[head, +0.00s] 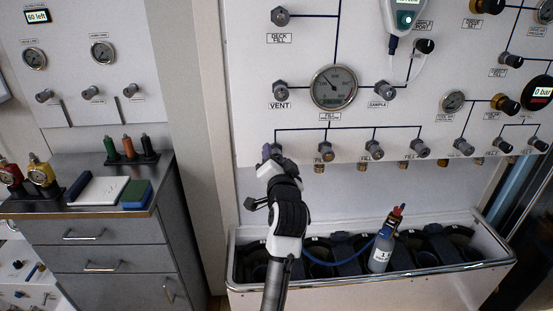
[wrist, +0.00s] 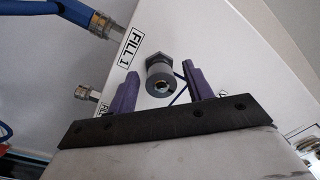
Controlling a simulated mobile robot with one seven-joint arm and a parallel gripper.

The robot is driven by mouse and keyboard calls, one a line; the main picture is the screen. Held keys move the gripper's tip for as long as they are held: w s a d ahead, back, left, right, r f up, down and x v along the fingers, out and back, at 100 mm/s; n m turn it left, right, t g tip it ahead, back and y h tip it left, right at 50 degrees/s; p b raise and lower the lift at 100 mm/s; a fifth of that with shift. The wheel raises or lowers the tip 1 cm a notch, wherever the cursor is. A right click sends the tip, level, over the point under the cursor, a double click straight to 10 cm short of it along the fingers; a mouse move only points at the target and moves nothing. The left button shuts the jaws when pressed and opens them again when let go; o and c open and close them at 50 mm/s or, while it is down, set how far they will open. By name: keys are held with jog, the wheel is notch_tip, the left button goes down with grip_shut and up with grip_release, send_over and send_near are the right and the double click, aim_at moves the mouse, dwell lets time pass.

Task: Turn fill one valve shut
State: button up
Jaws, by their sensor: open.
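The fill one valve (wrist: 160,70) is a grey round knob with a hex collar on the white panel. The label "FILL 1" (wrist: 131,50) is beside it in the wrist view. My gripper (wrist: 160,78) has its two purple fingers apart, one on each side of the valve's outline, with a visible gap to each. How far the fingertips reach along the knob is hard to tell. In the head view my gripper (head: 271,150) is at the left end of the lower valve row and mostly hides this valve.
More grey valves (head: 372,149) continue rightward along the panel (head: 300,65). Below stands a white trough (head: 300,290) with a grey cylinder (head: 380,254) and blue hose (head: 325,248). A cabinet (head: 100,225) stands left. In the wrist view a blue hose (wrist: 65,15) ends at a metal fitting.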

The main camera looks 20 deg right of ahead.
jog(key=b+v, duration=0.1)
jog(key=v, duration=1.2)
jog(key=shift+s+b, duration=0.35)
jog(key=shift+s, duration=0.05)
